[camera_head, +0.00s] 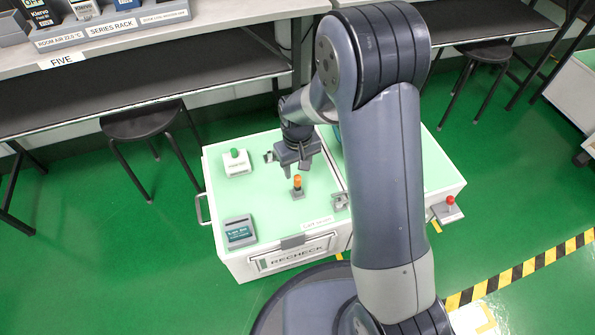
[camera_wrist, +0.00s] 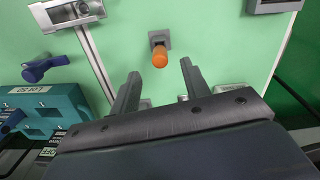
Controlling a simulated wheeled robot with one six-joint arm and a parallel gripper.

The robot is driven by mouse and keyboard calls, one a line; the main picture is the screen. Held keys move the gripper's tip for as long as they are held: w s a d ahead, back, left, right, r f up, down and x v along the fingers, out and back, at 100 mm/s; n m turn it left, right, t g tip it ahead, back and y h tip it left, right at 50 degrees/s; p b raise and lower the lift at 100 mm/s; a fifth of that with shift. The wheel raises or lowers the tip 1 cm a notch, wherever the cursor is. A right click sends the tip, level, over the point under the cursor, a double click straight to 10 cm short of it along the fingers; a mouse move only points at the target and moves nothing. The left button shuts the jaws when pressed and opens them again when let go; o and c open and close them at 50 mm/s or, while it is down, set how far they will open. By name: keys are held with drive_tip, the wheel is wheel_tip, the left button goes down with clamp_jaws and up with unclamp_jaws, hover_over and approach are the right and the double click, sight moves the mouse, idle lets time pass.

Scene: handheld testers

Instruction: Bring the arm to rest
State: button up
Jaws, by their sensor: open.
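My gripper (camera_head: 298,163) hangs over the pale green top of the white case, with its jaws pointing down. It is open and empty. In the wrist view my gripper (camera_wrist: 160,69) shows its two fingers apart, with nothing between them. A small orange-topped post on a grey base (camera_head: 297,184) stands below and in front of the fingers. The same orange-topped post (camera_wrist: 159,56) appears just beyond the fingertips in the wrist view, and I cannot tell the height gap. My arm spans the right middle of the head view and hides part of the case.
The case carries a green-button box (camera_head: 235,163), a handheld tester (camera_head: 239,232) and a RECHECK label (camera_head: 297,255). A red-button box (camera_head: 448,209) sits at its right edge. A teal block (camera_wrist: 45,112) and blue handle (camera_wrist: 48,67) lie left. A bench (camera_head: 130,92) stands behind.

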sight(297, 177)
wheel_tip(297, 177, up, 5)
drive_tip(key=shift+f+p, duration=0.1)
drive_tip(key=shift+p, duration=0.55)
drive_tip(key=shift+f, duration=0.1)
drive_tip(key=shift+f+b, duration=1.85)
drive_tip(key=shift+f, duration=2.9)
drive_tip(key=shift+f, duration=0.1)
